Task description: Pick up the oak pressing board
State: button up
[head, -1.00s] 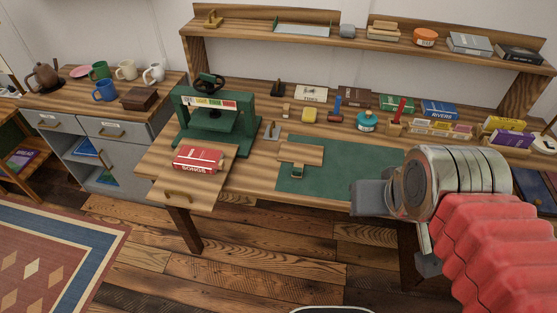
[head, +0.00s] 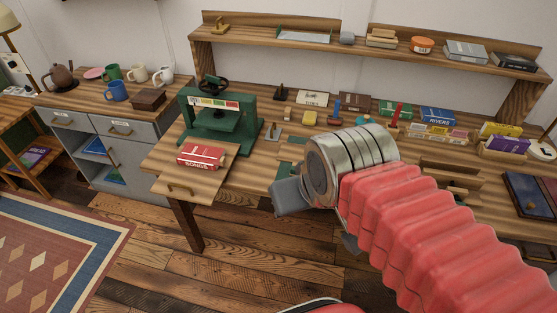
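My gripper (head: 288,196) hangs at the front edge of the workbench in the head view, a grey block at the end of my red-sleeved arm. Its fingers cannot be made out, so I cannot tell whether it is open or shut. A small flat wooden board, which looks like the oak pressing board (head: 290,153), lies on the green mat (head: 292,140) just behind the gripper. My wrist and gripper hide most of the board and mat. No contact between gripper and board can be seen.
A green press (head: 215,122) stands left of the board. A red book (head: 201,156) lies on the pulled-out wooden leaf (head: 186,186) at front left. Several small tools, boxes and books line the back of the workbench (head: 258,172). A shelf (head: 300,42) runs above.

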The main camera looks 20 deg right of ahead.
aim_at(291, 152)
jog(key=u, duration=0.5)
jog(key=i, duration=1)
jog(key=u, duration=0.05)
